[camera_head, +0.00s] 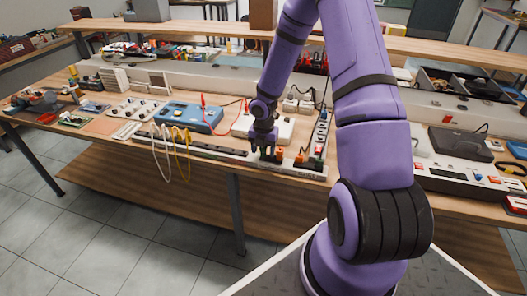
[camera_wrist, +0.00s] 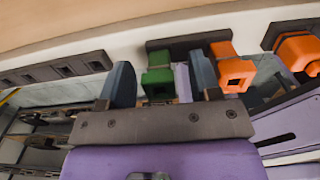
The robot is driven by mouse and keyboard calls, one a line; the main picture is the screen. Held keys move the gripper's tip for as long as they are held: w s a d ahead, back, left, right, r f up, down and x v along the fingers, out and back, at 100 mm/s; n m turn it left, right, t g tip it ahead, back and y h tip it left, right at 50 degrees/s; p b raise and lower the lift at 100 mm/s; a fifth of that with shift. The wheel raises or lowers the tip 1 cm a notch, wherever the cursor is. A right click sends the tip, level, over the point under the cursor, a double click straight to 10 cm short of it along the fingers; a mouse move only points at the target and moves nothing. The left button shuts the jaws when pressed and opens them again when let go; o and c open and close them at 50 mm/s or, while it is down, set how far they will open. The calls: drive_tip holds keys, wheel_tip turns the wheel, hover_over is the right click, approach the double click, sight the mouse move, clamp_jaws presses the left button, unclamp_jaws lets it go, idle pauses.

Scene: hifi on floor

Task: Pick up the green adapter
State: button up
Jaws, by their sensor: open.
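The green adapter (camera_wrist: 158,76) is a small block with a square opening, seen in the wrist view against a dark strip (camera_wrist: 188,42) on a pale bench edge. My gripper (camera_wrist: 162,82) is open, with one finger on each side of the green adapter. Whether the fingers touch it is hard to tell; the right finger is close to its side. In the head view my gripper (camera_head: 264,150) is low over the front edge of the bench, and the green adapter cannot be made out clearly there.
An orange adapter (camera_wrist: 233,68) sits just right of my right finger, and another orange one (camera_wrist: 298,50) is further right. In the head view a blue meter (camera_head: 190,117) with cables stands left of my gripper. The wooden bench (camera_head: 100,112) is crowded with equipment.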

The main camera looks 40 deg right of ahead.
drive_tip(key=c, duration=1)
drive_tip(key=shift+o, duration=0.2)
